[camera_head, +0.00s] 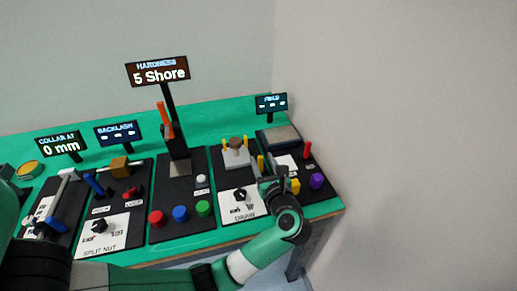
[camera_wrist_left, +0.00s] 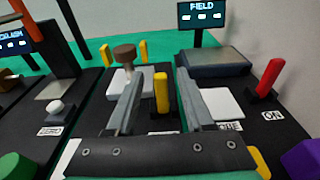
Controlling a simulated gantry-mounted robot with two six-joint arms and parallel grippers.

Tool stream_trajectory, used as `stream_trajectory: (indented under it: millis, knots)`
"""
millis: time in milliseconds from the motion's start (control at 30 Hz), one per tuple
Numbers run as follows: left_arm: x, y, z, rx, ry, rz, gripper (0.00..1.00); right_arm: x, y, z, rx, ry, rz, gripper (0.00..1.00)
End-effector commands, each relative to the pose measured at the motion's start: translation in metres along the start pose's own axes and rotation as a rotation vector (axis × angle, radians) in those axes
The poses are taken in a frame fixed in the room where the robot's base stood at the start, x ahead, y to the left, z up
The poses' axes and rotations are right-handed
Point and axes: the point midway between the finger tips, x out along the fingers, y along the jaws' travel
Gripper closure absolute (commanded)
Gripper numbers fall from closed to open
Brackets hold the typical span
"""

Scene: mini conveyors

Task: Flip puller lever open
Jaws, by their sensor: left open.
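A yellow upright lever (camera_wrist_left: 161,92) stands on the dark panel, seen between the fingers of my left gripper (camera_wrist_left: 160,74) in the left wrist view. In the head view the lever's yellow top (camera_head: 260,162) shows just beside my left gripper (camera_head: 269,181). The gripper is open, with one finger on each side of the lever; I see a gap on both sides. Behind it is a fixture with a brown round knob (camera_wrist_left: 125,54) and two yellow posts, also in the head view (camera_head: 236,146). The lever's base is partly hidden. I cannot read a puller label. My right gripper is not in view.
A red lever (camera_wrist_left: 268,78) by an ON label and a purple knob (camera_wrist_left: 302,157) stand to the right. A grey block (camera_wrist_left: 215,62) sits beneath the FIELD display (camera_wrist_left: 200,15). Red, blue and green buttons (camera_head: 180,213) and the Hardness display (camera_head: 157,73) are left of the gripper.

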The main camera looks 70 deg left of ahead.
Motion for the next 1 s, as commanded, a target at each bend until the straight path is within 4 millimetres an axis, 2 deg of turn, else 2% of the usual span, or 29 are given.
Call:
stream_trajectory:
  millis: [100,300,900,967,1000]
  knots:
    - [-0.029,-0.001,0.003,0.001,0.0,-0.005,0.47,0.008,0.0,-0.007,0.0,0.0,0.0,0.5]
    - [-0.055,0.0,0.001,0.0,0.001,-0.001,0.47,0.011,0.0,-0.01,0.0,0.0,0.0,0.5]
    - [-0.057,0.0,0.0,-0.001,0.001,0.001,0.47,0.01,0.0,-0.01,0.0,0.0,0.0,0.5]
    - [-0.057,0.0,0.005,-0.002,0.001,0.002,0.47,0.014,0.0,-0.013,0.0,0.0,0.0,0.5]
    - [-0.058,-0.001,0.015,-0.011,0.0,0.003,0.47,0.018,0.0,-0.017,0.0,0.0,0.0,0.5]
